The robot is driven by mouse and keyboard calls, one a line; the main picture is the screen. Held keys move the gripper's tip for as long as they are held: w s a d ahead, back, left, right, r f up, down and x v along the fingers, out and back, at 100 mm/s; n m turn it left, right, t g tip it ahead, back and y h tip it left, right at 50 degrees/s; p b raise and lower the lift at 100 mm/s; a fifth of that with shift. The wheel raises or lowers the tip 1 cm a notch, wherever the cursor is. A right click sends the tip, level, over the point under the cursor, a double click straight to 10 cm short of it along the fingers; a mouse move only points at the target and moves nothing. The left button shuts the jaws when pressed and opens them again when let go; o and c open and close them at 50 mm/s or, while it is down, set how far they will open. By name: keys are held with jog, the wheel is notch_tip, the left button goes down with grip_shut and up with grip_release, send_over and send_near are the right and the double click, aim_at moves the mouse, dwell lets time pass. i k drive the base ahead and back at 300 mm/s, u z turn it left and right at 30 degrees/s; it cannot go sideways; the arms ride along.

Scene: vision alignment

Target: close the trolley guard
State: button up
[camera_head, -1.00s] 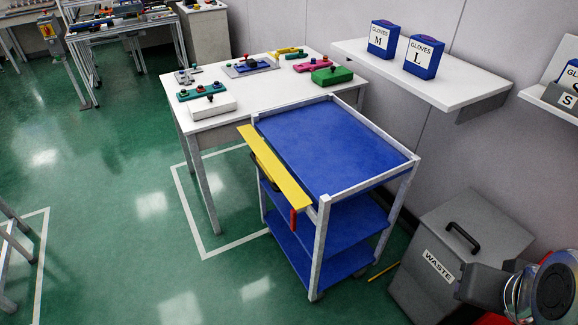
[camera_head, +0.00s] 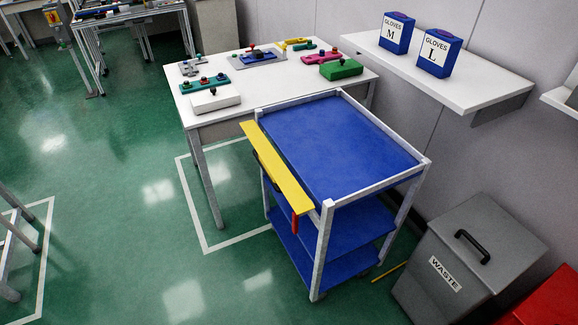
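The trolley (camera_head: 345,150) stands in the middle of the view, with a blue top and blue lower shelves in a white frame. Its yellow guard (camera_head: 276,168) is a long flat panel along the trolley's left side. The guard lies tilted outward at about the height of the top rim. A red handle or latch (camera_head: 294,222) hangs below the guard's near end, by the near corner post. The trolley top is empty. My gripper is not in view.
A white table (camera_head: 270,85) with several coloured control boxes stands behind the trolley. A grey waste bin (camera_head: 468,255) and a red bin (camera_head: 545,300) are at the lower right. A wall shelf (camera_head: 440,70) holds glove boxes.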

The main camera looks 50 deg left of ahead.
aim_at(277, 170)
jog(key=z, duration=0.1)
jog(key=k, duration=0.95)
jog(key=u, duration=2.6)
jog(key=i, duration=0.5)
jog(key=z, duration=0.05)
